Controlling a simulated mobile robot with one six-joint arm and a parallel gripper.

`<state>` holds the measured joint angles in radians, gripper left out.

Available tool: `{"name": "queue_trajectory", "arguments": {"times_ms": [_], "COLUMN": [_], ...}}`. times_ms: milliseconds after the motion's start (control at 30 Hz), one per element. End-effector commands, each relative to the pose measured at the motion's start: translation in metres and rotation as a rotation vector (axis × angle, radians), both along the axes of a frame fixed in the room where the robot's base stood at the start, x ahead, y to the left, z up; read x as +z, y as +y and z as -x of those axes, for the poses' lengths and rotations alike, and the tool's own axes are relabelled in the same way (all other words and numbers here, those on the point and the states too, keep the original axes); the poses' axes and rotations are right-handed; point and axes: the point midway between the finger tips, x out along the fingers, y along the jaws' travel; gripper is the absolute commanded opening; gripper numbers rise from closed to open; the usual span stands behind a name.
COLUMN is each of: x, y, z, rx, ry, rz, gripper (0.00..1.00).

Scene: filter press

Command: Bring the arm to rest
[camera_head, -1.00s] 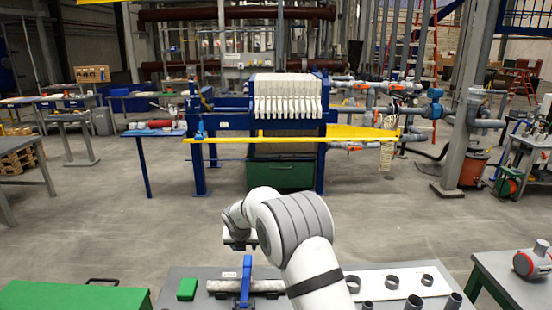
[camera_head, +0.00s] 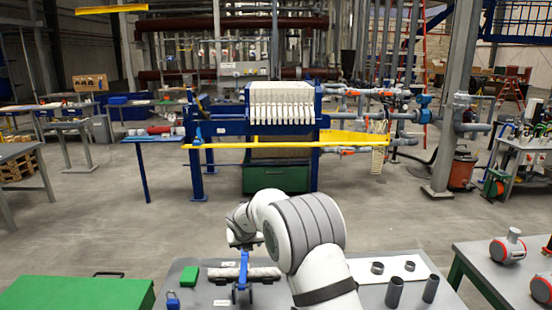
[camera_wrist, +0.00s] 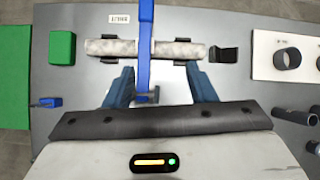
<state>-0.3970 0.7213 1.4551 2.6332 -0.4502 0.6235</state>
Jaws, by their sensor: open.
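My white arm reaches forward over a grey table (camera_head: 200,302), its elbow raised in the head view. My gripper (camera_wrist: 161,75) shows two blue fingers in the wrist view, spread wide and open with nothing seen held. Ahead of the fingers a speckled grey cylinder (camera_wrist: 183,50) lies across dark supports. An upright-looking blue bar (camera_wrist: 145,45) crosses it, and its lower end appears between the fingers. I cannot tell whether either finger touches it. The bar also shows in the head view (camera_head: 243,266). The fingers are hidden there behind the arm.
A green block (camera_wrist: 62,48) and a small blue padlock-like piece (camera_wrist: 47,102) lie left of the cylinder. A white board (camera_wrist: 285,60) with dark rings lies right. A green-topped table (camera_head: 75,294) stands left. The filter press (camera_head: 280,105) is beyond open floor.

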Motion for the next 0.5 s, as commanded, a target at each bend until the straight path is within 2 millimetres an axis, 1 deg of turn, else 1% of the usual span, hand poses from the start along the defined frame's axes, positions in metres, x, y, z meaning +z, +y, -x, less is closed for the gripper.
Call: {"name": "queue_trajectory", "arguments": {"times_ms": [33,167,333,433,467,500], "x": [0.01,0.037,0.082,0.115,0.126,0.141], "y": [-0.004,-0.015,-0.034,-0.046,-0.05,-0.056], "z": [-0.001,-0.004,-0.004,0.004,0.008,0.015], "rx": [0.032,0.128,0.295,0.435,0.488,0.564], "ry": [-0.029,-0.113,-0.244,-0.34,-0.372,-0.415], "rz": [0.02,0.083,0.197,0.293,0.329,0.382], "gripper": [0.51,0.51,0.51,0.51,0.51,0.51]}}
